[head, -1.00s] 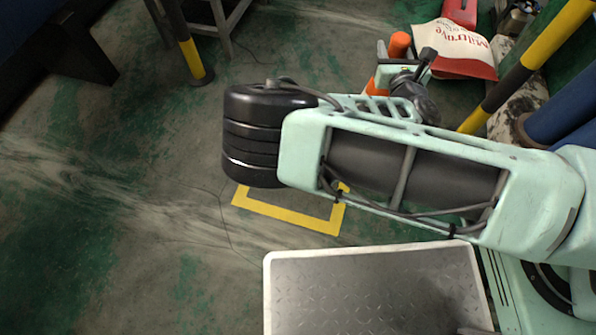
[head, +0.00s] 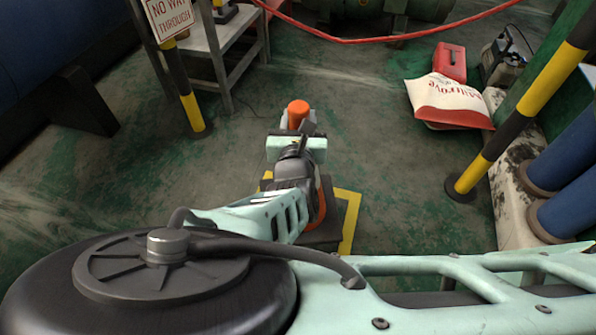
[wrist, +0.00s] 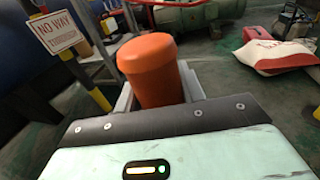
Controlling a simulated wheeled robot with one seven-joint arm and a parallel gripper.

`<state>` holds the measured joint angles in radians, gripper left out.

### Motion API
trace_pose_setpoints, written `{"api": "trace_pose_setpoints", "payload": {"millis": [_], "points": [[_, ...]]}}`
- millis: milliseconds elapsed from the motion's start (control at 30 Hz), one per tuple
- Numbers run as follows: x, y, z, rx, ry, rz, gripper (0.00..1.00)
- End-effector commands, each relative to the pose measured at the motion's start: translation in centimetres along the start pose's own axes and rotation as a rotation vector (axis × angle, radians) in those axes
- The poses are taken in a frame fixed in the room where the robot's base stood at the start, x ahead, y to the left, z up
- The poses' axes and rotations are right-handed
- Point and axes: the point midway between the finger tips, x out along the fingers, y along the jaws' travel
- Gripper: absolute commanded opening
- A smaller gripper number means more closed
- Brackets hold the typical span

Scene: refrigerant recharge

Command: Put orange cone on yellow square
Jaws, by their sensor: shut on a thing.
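The orange cone (head: 298,112) is upright or nearly so in my gripper (head: 298,124), with its rounded top above the fingers. In the wrist view, the cone top (wrist: 152,68) sits between the two pale fingers of my gripper (wrist: 158,90), which is shut on it. The lower cone and its dark base (head: 326,236) show partly behind my arm. The yellow square (head: 351,212) is an outline on the floor; its right side and far left corner show, the rest is hidden. The base overlaps the square in the picture; I cannot tell whether it touches the floor.
A striped post with a sign (head: 168,15) and a metal table (head: 212,50) stand at far left. A white-red sack (head: 450,100) and red box (head: 450,62) lie at right. A striped pole (head: 515,110) and blue cylinders (head: 570,150) stand right. The floor between is clear.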

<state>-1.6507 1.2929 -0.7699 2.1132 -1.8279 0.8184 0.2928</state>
Motion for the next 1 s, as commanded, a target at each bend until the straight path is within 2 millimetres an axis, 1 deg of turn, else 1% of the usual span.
{"api": "trace_pose_setpoints", "payload": {"millis": [67,167,267,400,500,667,900,1000], "points": [[0.0,0.0,0.1,0.001,-0.005,0.000,0.00],[0.1,0.0,-0.7,0.000,-0.005,0.000,0.00],[0.2,0.0,-2.1,-0.001,-0.005,0.000,0.00],[0.3,0.0,-4.6,-0.001,-0.006,-0.001,0.00],[0.4,0.0,-5.8,0.000,-0.006,0.000,0.00],[0.4,0.0,-6.7,0.001,-0.006,0.000,0.00],[0.6,-0.1,-9.6,0.001,-0.006,-0.001,0.00],[0.6,-0.1,-9.9,0.001,-0.006,-0.001,0.00]]}}
